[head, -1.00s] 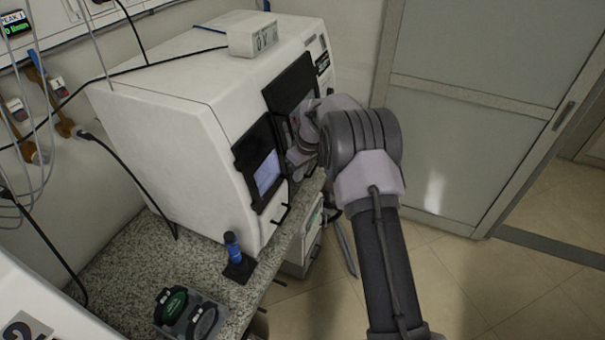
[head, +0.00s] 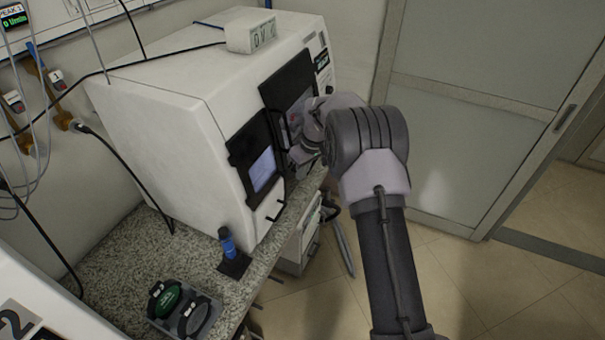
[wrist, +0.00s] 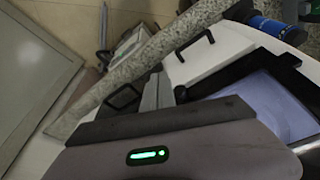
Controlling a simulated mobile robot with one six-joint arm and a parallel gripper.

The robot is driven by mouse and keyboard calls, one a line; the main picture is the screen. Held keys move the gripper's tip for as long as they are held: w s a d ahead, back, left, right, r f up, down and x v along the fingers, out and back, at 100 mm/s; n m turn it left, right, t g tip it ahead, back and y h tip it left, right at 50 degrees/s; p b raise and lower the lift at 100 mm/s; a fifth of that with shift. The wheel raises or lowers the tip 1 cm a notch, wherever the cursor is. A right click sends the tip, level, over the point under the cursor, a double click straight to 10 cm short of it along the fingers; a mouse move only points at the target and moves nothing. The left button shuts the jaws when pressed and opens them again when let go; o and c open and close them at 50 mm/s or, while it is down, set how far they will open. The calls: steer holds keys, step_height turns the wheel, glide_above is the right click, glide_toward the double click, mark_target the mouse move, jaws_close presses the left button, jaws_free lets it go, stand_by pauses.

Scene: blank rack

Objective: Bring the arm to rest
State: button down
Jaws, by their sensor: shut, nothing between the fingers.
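My arm reaches up from the bottom of the head view to the front of a white bench machine (head: 165,115). My gripper (wrist: 153,92) shows in the wrist view with its grey fingers together and nothing between them. In the head view the gripper end is close to the machine's front, partly hidden by my wrist. The machine's front has two dark-framed windows, a lower one (head: 262,170) and an upper one (head: 297,100). In the wrist view, a lit window (wrist: 265,105) and a black handle (wrist: 197,45) are near the fingers; I cannot tell whether anything touches.
A blue cylinder (head: 227,242) on a black base and a tray (head: 207,318) with green and black round items stand on the speckled counter (head: 125,262). A small display box (head: 252,36) sits on the machine. Open floor (head: 470,285) and a grey door (head: 465,110) are right.

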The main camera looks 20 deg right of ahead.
steer(key=w+d+p+v, duration=0.1)
steer(key=d+p+v, duration=0.1)
steer(key=v, duration=0.8)
steer(key=s+a+r+m+t+b, duration=0.1)
steer(key=s+a+r+m+b, duration=0.25)
steer(key=s+b, duration=0.4)
steer(key=s+a+r+m+t+b, duration=0.15)
steer(key=s+a+r+b, duration=0.3)
steer(key=s, duration=0.65)
steer(key=s+a+f+m+b, duration=0.1)
steer(key=s+f, duration=0.3)
steer(key=s, duration=0.7)
steer(key=s+a+f+m+b, duration=0.1)
steer(key=s+f+m+b, duration=0.2)
steer(key=s, duration=0.8)
steer(key=shift+a+f+m+t+b, duration=0.35)
steer(key=shift+f+m+t+b, duration=0.1)
steer(key=shift+f+b, duration=0.4)
